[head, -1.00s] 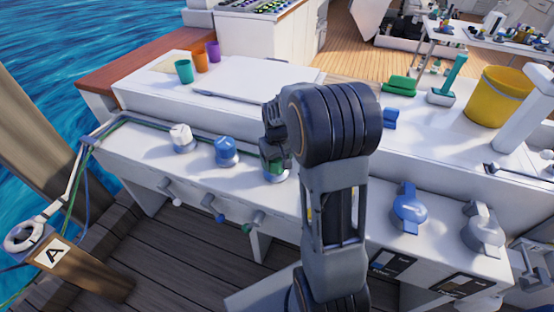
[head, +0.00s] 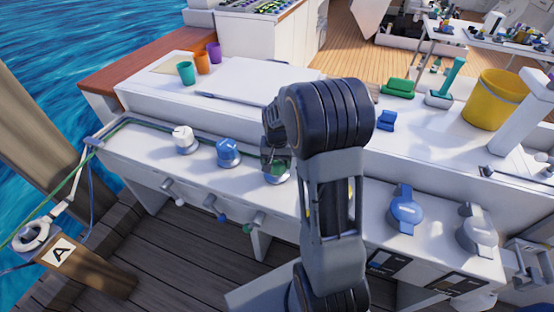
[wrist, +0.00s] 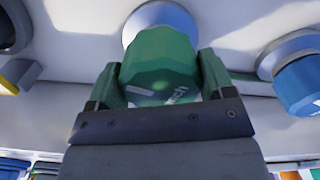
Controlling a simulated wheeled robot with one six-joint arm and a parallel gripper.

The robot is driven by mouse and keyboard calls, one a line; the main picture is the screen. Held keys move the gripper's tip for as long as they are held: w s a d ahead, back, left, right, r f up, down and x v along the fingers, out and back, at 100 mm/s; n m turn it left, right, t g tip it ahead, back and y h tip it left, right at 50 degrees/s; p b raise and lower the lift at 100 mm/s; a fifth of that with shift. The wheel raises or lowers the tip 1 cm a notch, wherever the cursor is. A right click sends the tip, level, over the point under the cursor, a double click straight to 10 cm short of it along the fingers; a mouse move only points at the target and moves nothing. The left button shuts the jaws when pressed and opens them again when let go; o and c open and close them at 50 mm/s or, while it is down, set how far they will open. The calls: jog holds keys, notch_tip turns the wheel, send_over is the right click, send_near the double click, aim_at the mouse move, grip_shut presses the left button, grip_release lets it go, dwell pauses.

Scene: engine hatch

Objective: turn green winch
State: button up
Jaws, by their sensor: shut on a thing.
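The green winch (wrist: 160,62) is a faceted drum on a pale round base, with partly readable white lettering on its face. In the wrist view my gripper (wrist: 160,82) has a finger on each side of the drum and is shut on it. In the head view my gripper (head: 275,150) is over the winch, on the white console (head: 330,232). Its fingers and wrist hide most of the winch (head: 276,168) there.
A blue winch (head: 228,152) and a white winch (head: 184,140) stand left of the green one. Small levers (head: 254,222) stick out of the console front. Blue (head: 405,212) and grey (head: 476,230) knobs are to the right. A green line (head: 45,203) runs at far left.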

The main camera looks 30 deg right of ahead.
jog(key=shift+m, duration=1)
jog(key=shift+p, duration=0.3)
jog(key=o, duration=0.9)
notch_tip(320, 180, up, 14)
jog(key=shift+f+p, duration=0.1)
jog(key=shift+p, duration=1.15)
